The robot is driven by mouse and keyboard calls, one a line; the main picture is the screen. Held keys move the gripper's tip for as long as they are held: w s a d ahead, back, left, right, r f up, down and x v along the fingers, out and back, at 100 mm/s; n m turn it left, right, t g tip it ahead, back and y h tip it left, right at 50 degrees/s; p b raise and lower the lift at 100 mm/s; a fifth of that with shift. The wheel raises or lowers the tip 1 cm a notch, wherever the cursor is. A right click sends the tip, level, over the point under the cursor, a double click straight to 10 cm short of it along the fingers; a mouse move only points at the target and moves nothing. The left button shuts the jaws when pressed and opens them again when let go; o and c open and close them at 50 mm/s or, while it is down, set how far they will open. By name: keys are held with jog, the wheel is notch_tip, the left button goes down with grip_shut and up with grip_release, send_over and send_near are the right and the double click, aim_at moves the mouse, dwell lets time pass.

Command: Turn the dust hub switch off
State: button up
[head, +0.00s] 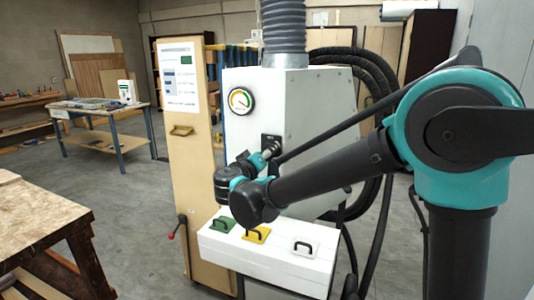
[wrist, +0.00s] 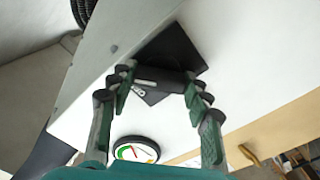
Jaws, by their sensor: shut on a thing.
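The dust hub (head: 290,100) is a white box with a grey hose on top and a round gauge on its front. Its switch is a black plate (head: 271,141) right of and below the gauge. In the wrist view, the plate (wrist: 178,50) shows tilted on the white panel, with a black switch handle (wrist: 165,80) across it. My gripper (wrist: 158,84) has its green fingers on both ends of this handle, shut on it. In the head view, my gripper (head: 264,156) is at the switch and partly hides it.
The gauge (head: 240,101) is near my gripper. Below is a white ledge (head: 265,262) with green, yellow and white handled lids. Black hoses (head: 375,75) run at the right. A wooden panel (head: 180,110) stands at the left, and a workbench (head: 35,215) is at the front left.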

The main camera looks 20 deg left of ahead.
jog(key=n, duration=1)
jog(key=shift+a, duration=0.1)
dwell(0.6)
jog(key=o, duration=1.2)
jog(key=shift+c, duration=0.2)
jog(key=s, duration=1.2)
jog(key=shift+a, duration=0.45)
